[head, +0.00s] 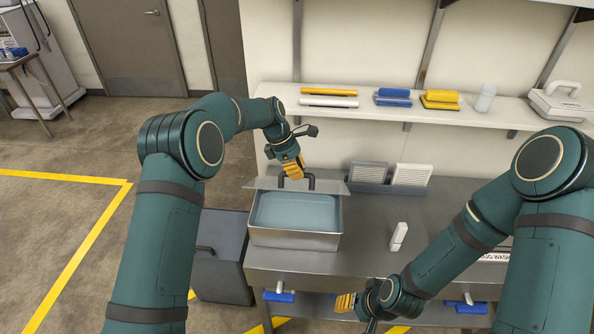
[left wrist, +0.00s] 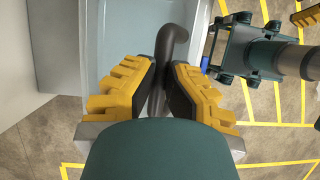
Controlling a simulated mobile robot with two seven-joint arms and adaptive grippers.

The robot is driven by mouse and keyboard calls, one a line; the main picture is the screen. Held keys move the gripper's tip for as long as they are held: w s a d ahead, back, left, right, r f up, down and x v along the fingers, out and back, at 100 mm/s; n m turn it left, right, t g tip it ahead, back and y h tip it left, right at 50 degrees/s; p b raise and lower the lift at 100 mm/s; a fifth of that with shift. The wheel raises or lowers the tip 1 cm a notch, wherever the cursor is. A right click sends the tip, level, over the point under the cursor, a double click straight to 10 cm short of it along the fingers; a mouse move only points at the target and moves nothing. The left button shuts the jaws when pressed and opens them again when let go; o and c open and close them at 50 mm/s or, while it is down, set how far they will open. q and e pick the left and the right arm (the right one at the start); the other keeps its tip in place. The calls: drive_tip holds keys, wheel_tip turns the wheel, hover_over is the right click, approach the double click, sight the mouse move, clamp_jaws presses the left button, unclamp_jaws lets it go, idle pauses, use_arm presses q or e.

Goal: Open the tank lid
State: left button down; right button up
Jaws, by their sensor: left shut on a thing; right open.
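The metal tank (head: 257,238) stands on the left part of the steel counter, with its top open and pale blue inside. Its grey lid (head: 330,187) is at the tank's back edge, raised and seen nearly edge-on. My left gripper (head: 292,174) is at the lid's dark handle (head: 312,182). In the left wrist view its yellow fingers (left wrist: 163,88) are shut on the handle (left wrist: 173,42), with the pale lid surface (left wrist: 115,40) beside it. My right gripper (head: 346,302) is open and low at the counter's front, apart from the tank; its fingertips are partly hidden.
A small white bottle (head: 399,236) stands on the counter to the right. A wall shelf (head: 420,110) with coloured items runs above. A dark grey cabinet (head: 220,257) is left of the counter.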

use_arm(q)
drive_tip(key=shift+f, duration=0.2)
drive_tip(key=c, duration=1.1)
unclamp_jaws()
drive_tip(key=shift+w, duration=0.1)
drive_tip(key=shift+c, duration=0.2)
drive_tip(key=shift+o, duration=1.2)
drive_tip(key=shift+w+d+f, duration=0.1)
drive_tip(key=shift+w+f, duration=0.1)
drive_tip(key=shift+w, duration=0.15)
drive_tip(key=shift+s+r, duration=0.25)
drive_tip(key=shift+r, duration=0.15)
drive_tip(key=v, duration=1.1)
drive_tip(key=shift+a+r, duration=0.2)
drive_tip(key=shift+w, duration=0.15)
